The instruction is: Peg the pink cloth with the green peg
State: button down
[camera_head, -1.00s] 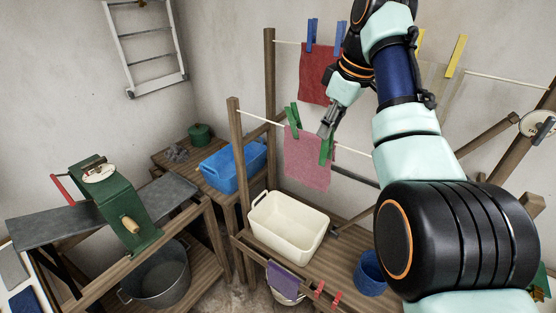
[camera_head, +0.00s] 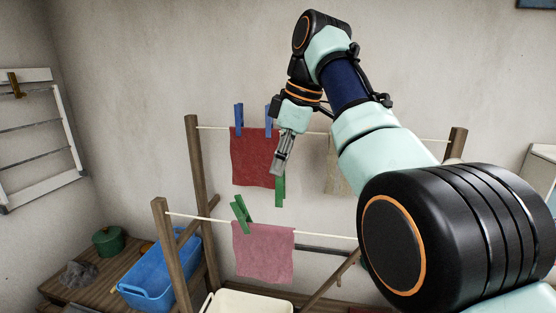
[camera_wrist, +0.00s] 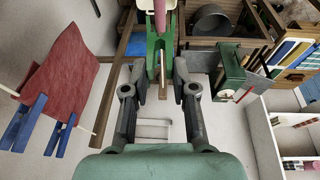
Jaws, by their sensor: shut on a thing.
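The pink cloth (camera_head: 263,252) hangs over the front line. One green peg (camera_head: 241,213) grips its top left corner; its top right corner carries no peg. My gripper (camera_head: 280,172) is shut on another green peg (camera_head: 280,192). In the head view this held peg shows above the line and the cloth's right part, apart from both. In the wrist view my gripper (camera_wrist: 163,90) has the green peg (camera_wrist: 152,50) between its fingers, and a strip of pink shows beyond at the top edge.
A red cloth (camera_head: 252,158) with blue pegs (camera_head: 239,118) hangs on the rear line, behind my gripper. A wooden post (camera_head: 172,255) stands left of the pink cloth. A blue basin (camera_head: 150,282) and white tub (camera_head: 245,303) are below.

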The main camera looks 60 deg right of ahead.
notch_tip(320, 180, down, 6)
jog(key=b, duration=0.5)
jog(key=shift+d+f, duration=0.2)
jog(key=shift+d, duration=0.05)
jog(key=shift+f+b, duration=0.15)
jog(key=shift+b, duration=0.15)
dwell(0.6)
jog(key=shift+d+f+b, duration=0.15)
jog(key=shift+f+b, duration=1.05)
jog(key=shift+f, duration=0.25)
